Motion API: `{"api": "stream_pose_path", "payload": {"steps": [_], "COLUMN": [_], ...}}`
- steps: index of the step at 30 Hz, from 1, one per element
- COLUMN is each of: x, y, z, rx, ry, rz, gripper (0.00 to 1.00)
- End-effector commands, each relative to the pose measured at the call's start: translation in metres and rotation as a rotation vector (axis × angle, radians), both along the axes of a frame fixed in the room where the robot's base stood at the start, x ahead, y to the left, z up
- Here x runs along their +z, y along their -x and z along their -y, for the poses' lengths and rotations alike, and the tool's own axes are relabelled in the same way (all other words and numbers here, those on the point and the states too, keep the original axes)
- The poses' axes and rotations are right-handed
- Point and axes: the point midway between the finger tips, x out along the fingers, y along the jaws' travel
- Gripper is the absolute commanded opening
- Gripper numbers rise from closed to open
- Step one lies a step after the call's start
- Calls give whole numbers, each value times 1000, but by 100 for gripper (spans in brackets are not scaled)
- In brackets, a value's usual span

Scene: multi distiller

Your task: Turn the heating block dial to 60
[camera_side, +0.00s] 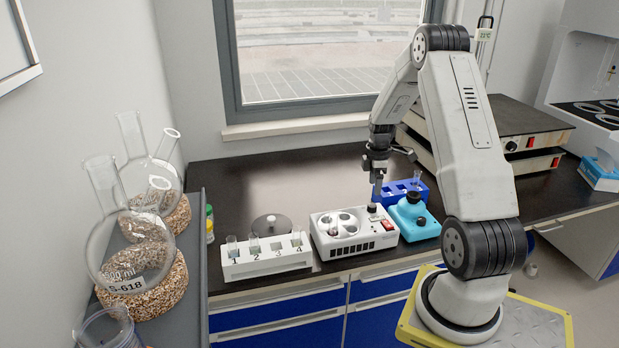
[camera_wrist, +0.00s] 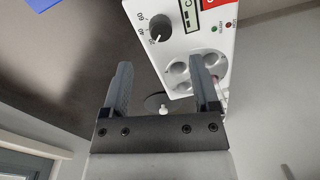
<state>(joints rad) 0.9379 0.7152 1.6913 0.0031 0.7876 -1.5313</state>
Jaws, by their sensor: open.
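The white heating block (camera_side: 335,246) stands on the dark bench in the side view, with round wells on top. Its black dial (camera_side: 371,208) is at the back right corner of the top. In the wrist view the heating block (camera_wrist: 187,48) is at the upper right, and the dial (camera_wrist: 160,28) has printed numbers along its left side, 60 among them. My gripper (camera_side: 378,190) points down just above and near the dial. In the wrist view my gripper (camera_wrist: 161,67) has its fingers wide apart with nothing between them.
A white numbered tube rack (camera_side: 268,262) stands left of the block, with a grey round lid (camera_side: 272,225) behind it. A blue rack (camera_side: 388,192) and a turquoise device (camera_side: 412,222) stand close on the right. The bench behind the block is clear.

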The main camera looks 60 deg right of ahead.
Motion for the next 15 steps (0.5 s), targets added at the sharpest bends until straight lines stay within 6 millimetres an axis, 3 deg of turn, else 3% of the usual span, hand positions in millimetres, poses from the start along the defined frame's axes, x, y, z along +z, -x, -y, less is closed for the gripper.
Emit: {"api": "stream_pose_path", "payload": {"steps": [15], "x": [-57], "y": [2], "z": [-3], "rx": [0], "ry": [-2], "rz": [-1], "gripper": [78]}}
